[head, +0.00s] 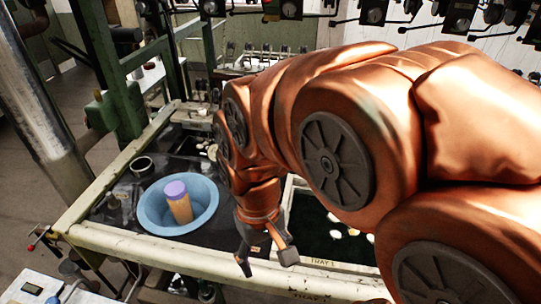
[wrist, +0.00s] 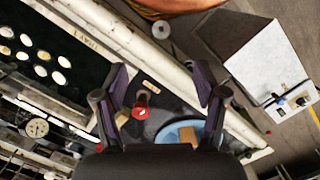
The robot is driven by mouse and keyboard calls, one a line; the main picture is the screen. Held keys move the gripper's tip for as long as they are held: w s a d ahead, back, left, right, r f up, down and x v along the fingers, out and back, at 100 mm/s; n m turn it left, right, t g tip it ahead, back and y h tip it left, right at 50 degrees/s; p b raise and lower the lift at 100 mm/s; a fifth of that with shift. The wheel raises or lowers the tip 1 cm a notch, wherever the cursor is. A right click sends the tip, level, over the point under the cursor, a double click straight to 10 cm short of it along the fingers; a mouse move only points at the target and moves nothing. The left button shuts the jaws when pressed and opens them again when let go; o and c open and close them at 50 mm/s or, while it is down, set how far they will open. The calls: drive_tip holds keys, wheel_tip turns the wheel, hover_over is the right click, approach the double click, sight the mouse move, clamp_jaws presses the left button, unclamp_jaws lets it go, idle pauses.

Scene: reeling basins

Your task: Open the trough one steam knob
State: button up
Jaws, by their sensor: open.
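My gripper (head: 266,262) hangs over the front rim of the basin frame, fingers pointing down, open and empty. In the wrist view its two fingers (wrist: 160,78) stand wide apart. Between and beyond them is a small red fitting (wrist: 141,106) with a pale mark on the dark basin top; the fingers do not visibly touch it. It is not clear in the head view. A red-tipped lever (head: 32,247) sticks out at the frame's left corner, and its red tip shows in the wrist view (wrist: 268,132). I cannot tell for sure which fitting is the trough one steam knob.
A blue basin (head: 152,211) holding a tan cylinder with a purple top (head: 178,202) stands left of my gripper. The pale front rail (head: 130,246) runs beneath it. A tray of dark water with pale cocoons (wrist: 38,55) lies alongside. A white control box (head: 32,288) stands front left.

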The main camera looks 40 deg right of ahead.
drive_tip(key=w+d+r+m, duration=0.3)
drive_tip(key=w+d, duration=0.4)
drive_tip(key=w, duration=0.4)
drive_tip(key=w+d+f+m, duration=0.1)
drive_tip(key=w+d+f, duration=0.1)
drive_tip(key=w+d, duration=0.4)
drive_tip(key=w+d+f+t, duration=0.1)
drive_tip(key=w+d+f, duration=0.2)
drive_tip(key=w+d, duration=0.3)
drive_tip(key=w+d+f+m+p, duration=0.1)
drive_tip(key=w+d+f, duration=0.1)
drive_tip(key=w+d, duration=0.4)
drive_tip(key=shift+w+f+m, duration=0.2)
drive_tip(key=shift+w+m, duration=0.1)
drive_tip(key=shift+w, duration=1.1)
drive_tip(key=shift+w+d+f+t, duration=0.25)
drive_tip(key=shift+w+f+t, duration=0.05)
drive_tip(key=shift+w+f, duration=0.2)
drive_tip(key=shift+f+p, duration=1.5)
drive_tip(key=shift+f, duration=2.35)
drive_tip(key=shift+c, duration=0.2)
drive_tip(key=c, duration=1.1)
